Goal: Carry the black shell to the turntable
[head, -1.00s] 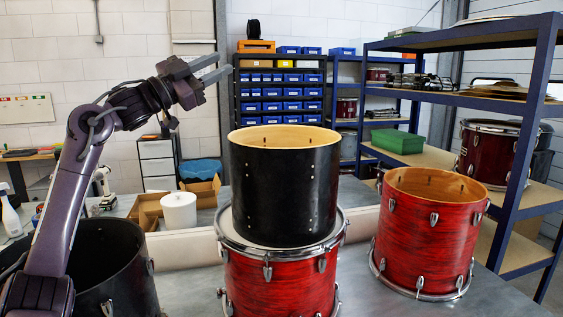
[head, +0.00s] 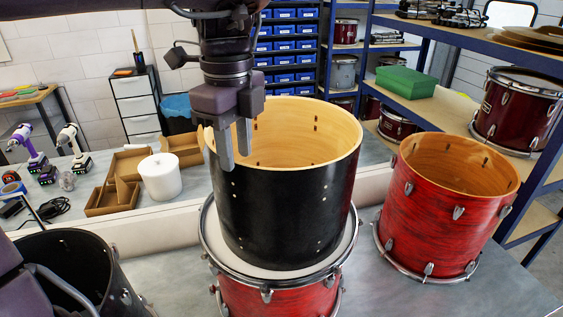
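A black shell (head: 285,215) with a pale wood interior stands upright on the white top of a red drum (head: 275,295) in the middle of the head view. My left gripper (head: 235,160) points down at the shell's left rim. Its two fingers are apart, one in front of the outer wall and the other overlapping the opening. I cannot tell whether they touch the wall. A second black shell (head: 110,290) stands at the lower left, partly hidden by my arm. I cannot make out a turntable. My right gripper is out of view.
Another red drum (head: 440,210) stands close on the right. A blue shelf rack rises at the right. Some grey bench is bare at the lower right.

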